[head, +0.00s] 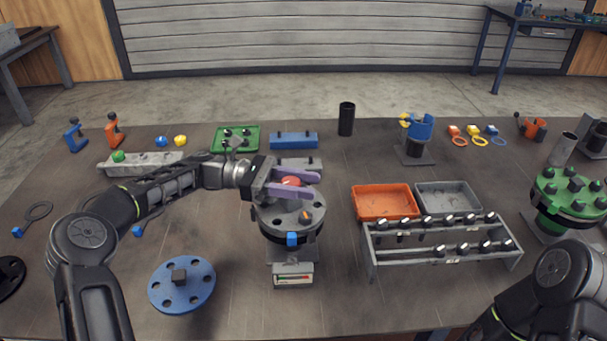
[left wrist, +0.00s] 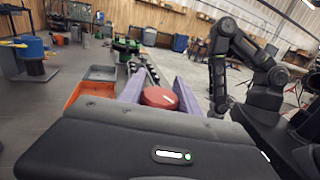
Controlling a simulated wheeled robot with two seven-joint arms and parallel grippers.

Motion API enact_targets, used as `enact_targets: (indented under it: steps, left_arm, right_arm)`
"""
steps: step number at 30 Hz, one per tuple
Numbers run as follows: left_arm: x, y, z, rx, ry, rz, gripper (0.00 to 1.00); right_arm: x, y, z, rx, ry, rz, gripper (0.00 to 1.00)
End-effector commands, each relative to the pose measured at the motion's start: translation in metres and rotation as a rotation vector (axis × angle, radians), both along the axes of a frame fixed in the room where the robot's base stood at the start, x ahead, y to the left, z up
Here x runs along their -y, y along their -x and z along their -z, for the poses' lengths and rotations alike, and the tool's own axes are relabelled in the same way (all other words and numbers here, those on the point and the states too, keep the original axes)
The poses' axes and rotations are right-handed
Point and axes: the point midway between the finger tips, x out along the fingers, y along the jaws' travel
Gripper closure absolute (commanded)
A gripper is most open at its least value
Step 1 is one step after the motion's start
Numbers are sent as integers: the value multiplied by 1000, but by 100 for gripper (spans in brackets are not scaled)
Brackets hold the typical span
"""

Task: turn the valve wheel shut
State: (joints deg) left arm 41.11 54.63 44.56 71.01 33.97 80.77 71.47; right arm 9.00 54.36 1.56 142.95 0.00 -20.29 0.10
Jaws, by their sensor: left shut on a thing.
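The red valve wheel (head: 290,181) sits above a grey flange disc (head: 305,208) with bolt holes, on a dark round body in the middle of the table. My left gripper (head: 300,184) reaches in from the left with its purple fingers shut on the wheel. In the left wrist view the wheel (left wrist: 160,97) shows as a red disc with a pale mark, between the two fingers. A blue piece (head: 292,239) and a small gauge plate (head: 293,275) with a coloured strip are at the front. My right arm shows at the lower right; its gripper cannot be made out.
A blue flange disc (head: 182,284) lies front left. An orange tray (head: 384,202), a grey tray (head: 447,198) and a bolt rack (head: 442,246) stand to the right. A green flange (head: 570,197) is farther right. The table's front middle is mostly clear.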

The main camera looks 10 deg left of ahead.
Motion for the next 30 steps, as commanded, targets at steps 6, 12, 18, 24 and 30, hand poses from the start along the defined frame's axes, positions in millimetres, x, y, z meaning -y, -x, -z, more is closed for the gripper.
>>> enact_targets:
  steps: [6,12,18,24,30]
  left_arm:
    - [0,1,2,-1,-1,2,100]
    - [1,1,2,-2,-1,2,53]
    - [0,0,1,-1,-1,1,39]
    - [0,0,1,-1,-1,1,39]
    - [2,1,0,-2,-1,3,39]
  right_arm:
    - [0,0,1,0,1,0,64]
    - [0,0,1,0,0,0,64]
    - [0,0,0,0,0,0,64]
    - [0,0,0,0,0,0,64]
    - [0,0,-2,-1,1,1,64]
